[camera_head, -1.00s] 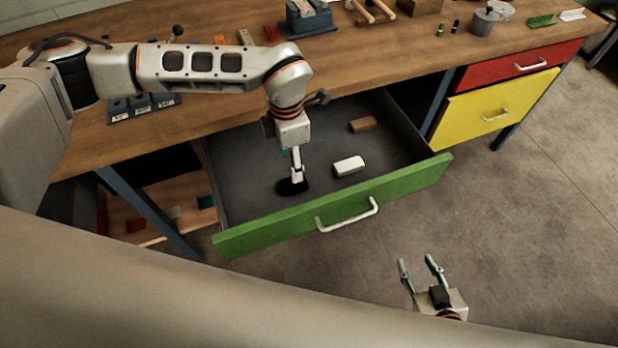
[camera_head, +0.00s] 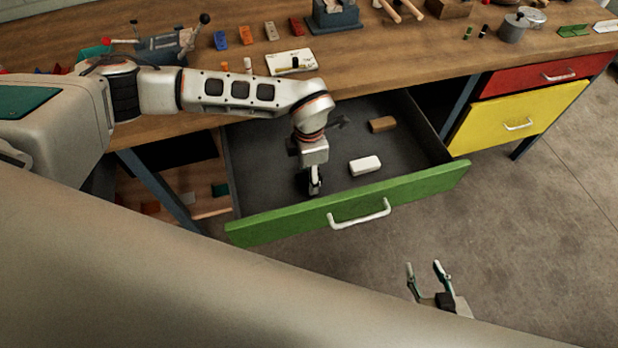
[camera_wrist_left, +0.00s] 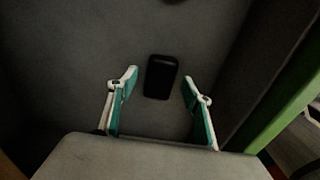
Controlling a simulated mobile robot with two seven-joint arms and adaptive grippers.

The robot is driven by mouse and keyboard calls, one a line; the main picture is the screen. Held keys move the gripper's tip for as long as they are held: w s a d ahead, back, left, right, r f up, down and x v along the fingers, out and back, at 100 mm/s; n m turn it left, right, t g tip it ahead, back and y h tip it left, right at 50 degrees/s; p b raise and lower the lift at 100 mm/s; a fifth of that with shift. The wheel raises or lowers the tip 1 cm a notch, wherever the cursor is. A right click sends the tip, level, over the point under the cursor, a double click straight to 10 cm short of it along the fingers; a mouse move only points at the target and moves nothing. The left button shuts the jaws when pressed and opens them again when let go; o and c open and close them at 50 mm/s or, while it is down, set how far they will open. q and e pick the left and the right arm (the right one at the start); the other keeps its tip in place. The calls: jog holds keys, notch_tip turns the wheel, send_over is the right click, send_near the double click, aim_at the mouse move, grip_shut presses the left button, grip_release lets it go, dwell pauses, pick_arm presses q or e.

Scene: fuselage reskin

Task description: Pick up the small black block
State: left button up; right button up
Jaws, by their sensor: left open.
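The small black block (camera_wrist_left: 160,77) lies on the dark floor of the open green drawer (camera_head: 350,205). In the left wrist view it is a rounded dark rectangle between and slightly beyond my two fingertips, with a gap on each side. My left gripper (camera_head: 315,188) points down into the drawer near its front wall; its open fingers also show in the left wrist view (camera_wrist_left: 159,82). The block cannot be made out clearly in the head view, where the gripper covers that spot. My right gripper (camera_head: 424,267) is open and empty above the floor, in front of the drawer.
A white block (camera_head: 365,166) and a brown block (camera_head: 383,124) lie in the drawer to the right of my left gripper. The green drawer front with its handle (camera_head: 360,216) stands close. The wooden workbench (camera_head: 400,55) overhangs the drawer's back.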

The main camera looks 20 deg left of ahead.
pick_arm(q)
grip_shut()
jog(key=shift+r, duration=0.15)
